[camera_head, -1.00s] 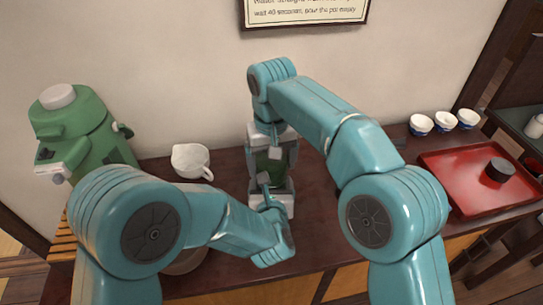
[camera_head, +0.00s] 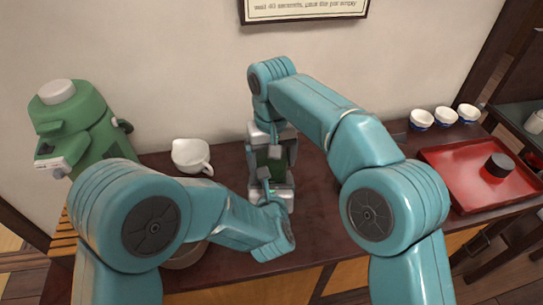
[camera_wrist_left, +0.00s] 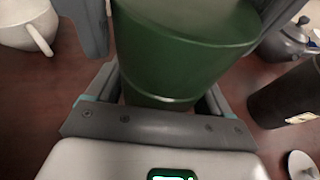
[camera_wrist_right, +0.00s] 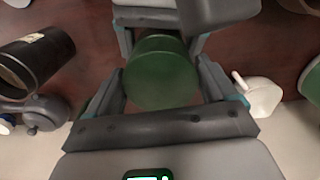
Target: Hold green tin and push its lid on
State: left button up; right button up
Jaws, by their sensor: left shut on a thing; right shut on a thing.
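The green tin (camera_head: 277,167) is upright over the middle of the counter, between my two facing grippers. My left gripper (camera_head: 272,180) is shut on it from the near side; in the left wrist view the green tin (camera_wrist_left: 180,55) fills the space between the fingers. My right gripper (camera_head: 270,150) is shut on the green piece from the wall side; the right wrist view also shows green (camera_wrist_right: 160,72) between its fingers. The lid cannot be told apart from the tin, and the fingers hide the join. Whether the tin's base touches the counter cannot be told.
A white spouted cup (camera_head: 190,155) and a green dispenser (camera_head: 80,130) stand at the left. A red tray (camera_head: 450,180) with a dark round piece (camera_head: 499,166) lies at the right, with white cups (camera_head: 445,118) behind. A black canister (camera_wrist_right: 38,60) and grey teapot (camera_wrist_right: 42,115) stand nearby.

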jog(key=shift+f, duration=0.3)
jog(key=o, duration=0.7)
jog(key=shift+r, duration=3.8)
pick_arm(q)
jog(key=o, duration=1.4)
jog(key=shift+s, duration=0.1)
jog(key=b+v, duration=0.1)
jog(key=v, duration=1.1)
pick_arm(e)
jog(key=shift+f, duration=0.55)
